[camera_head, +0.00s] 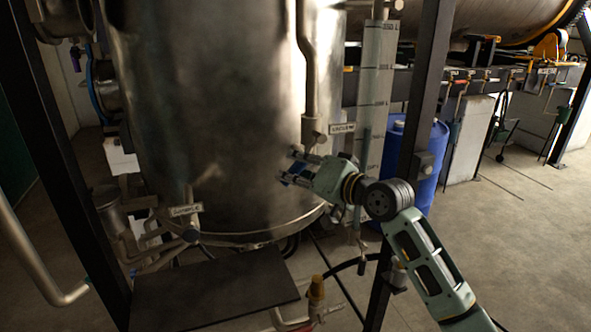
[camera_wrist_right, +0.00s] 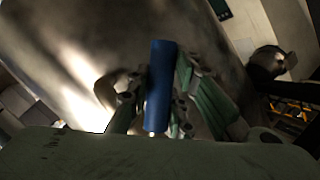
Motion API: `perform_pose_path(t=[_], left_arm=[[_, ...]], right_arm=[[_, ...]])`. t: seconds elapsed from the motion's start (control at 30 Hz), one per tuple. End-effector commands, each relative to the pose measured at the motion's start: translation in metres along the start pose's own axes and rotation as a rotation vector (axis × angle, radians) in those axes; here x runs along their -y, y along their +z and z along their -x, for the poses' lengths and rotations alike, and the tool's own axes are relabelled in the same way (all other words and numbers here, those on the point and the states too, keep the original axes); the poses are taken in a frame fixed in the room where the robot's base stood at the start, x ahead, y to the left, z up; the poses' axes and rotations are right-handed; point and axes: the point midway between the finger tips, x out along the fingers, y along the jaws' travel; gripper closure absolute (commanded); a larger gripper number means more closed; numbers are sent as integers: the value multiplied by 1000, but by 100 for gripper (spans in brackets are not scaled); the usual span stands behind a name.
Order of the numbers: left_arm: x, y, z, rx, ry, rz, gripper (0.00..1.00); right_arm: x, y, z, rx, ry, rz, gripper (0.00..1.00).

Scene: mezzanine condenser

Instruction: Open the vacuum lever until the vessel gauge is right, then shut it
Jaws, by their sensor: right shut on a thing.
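The large steel vessel (camera_head: 215,110) fills the left and middle of the head view. A pipe (camera_head: 308,75) comes down its front to a valve fitting beside a small label (camera_head: 342,128), whose text I cannot read surely. Just below it my right gripper (camera_head: 291,167) is shut on the blue lever handle (camera_head: 293,176). In the right wrist view the blue handle (camera_wrist_right: 160,85) stands between the green fingers. The pale gauge strip (camera_head: 377,90), with litre marks, stands upright right of the vessel; its exact level is too small to read. My left gripper is not in view.
A dark post (camera_head: 418,110) stands right of the gauge, close to my right arm. A blue drum (camera_head: 433,150) is behind it. A second labelled valve (camera_head: 185,210) and a dark flat plate (camera_head: 215,290) are low at left. Open floor (camera_head: 510,230) lies at right.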

Motion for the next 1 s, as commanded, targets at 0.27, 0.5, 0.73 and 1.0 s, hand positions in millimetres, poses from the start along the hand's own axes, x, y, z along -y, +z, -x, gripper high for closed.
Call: perform_pose_path(t=[0.27,0.5,0.73,1.0], left_arm=[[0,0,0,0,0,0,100],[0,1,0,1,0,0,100],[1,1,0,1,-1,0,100],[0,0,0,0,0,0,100]], right_arm=[[1,-1,0,-3,-2,0,61],[1,0,0,-1,-2,-1,61],[0,-1,21,-3,-1,-1,61],[-1,-1,79,-3,1,1,61]])
